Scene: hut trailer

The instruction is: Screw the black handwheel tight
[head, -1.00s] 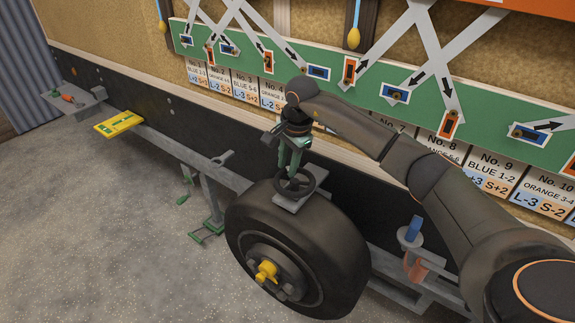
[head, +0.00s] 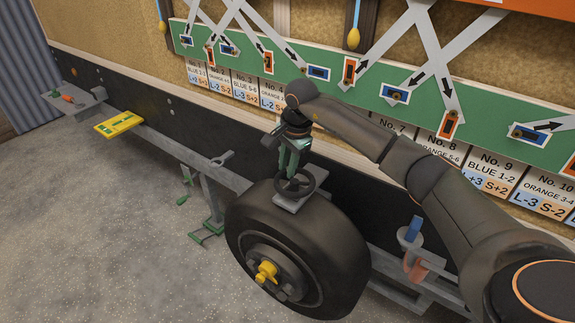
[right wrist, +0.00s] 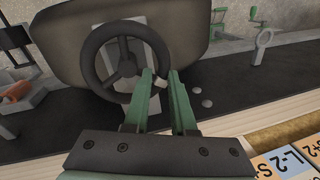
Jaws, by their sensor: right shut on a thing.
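The black handwheel (head: 308,186) lies flat on a grey plate on top of the tyre (head: 335,240). In the right wrist view the handwheel (right wrist: 127,68) shows its round rim, hub and spokes. My right gripper (head: 288,172) reaches down to it from above, with green fingers at the rim. In the right wrist view my right gripper (right wrist: 161,78) is shut at the rim's edge, with a small pale piece showing between the fingertips. What exactly the tips press on is partly hidden. My left gripper is not in view.
A yellow tray (head: 119,123) and a grey shelf with small tools (head: 75,99) are at the left along the black beam. A blue-handled item (head: 413,229) stands on a bracket to the right. The green signboard (head: 430,105) is on the wall behind my arm. The floor at left is open.

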